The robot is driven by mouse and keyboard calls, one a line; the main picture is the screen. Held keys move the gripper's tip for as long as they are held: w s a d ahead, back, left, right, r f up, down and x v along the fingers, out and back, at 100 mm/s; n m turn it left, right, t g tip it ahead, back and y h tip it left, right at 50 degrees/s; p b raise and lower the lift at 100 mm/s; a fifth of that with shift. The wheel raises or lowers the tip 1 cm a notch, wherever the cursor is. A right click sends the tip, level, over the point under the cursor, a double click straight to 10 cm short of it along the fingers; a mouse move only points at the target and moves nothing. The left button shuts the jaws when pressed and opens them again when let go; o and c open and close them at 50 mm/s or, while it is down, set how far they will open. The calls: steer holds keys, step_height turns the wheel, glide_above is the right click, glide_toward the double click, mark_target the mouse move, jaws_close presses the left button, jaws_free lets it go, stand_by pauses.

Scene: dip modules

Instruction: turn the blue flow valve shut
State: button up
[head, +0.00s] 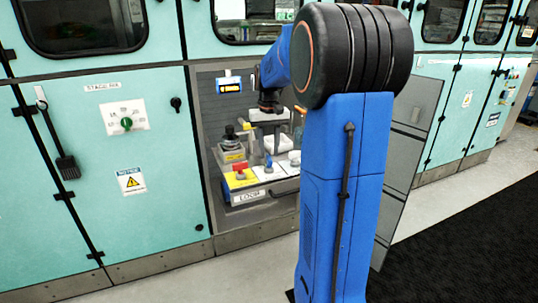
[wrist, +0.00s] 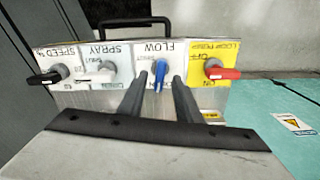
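The blue flow valve (wrist: 160,73) is a blue handle on a white panel marked FLOW, seen upside down in the wrist view. It also shows small in the head view (head: 268,162). My gripper (wrist: 161,79) is open, with one dark finger on each side of the blue handle. The fingertips look close to the panel, with gaps visible beside the handle; I cannot tell any contact. In the head view the gripper is above the panel, partly hidden by my arm.
A red handle (wrist: 222,73) on a yellow panel is right of the valve in the wrist view. White (wrist: 100,73) and black (wrist: 47,77) handles are to the left. An open grey door (head: 413,125) stands right of the bay in the head view.

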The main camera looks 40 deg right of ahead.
steer(key=shift+f, duration=1.05)
jaws_close()
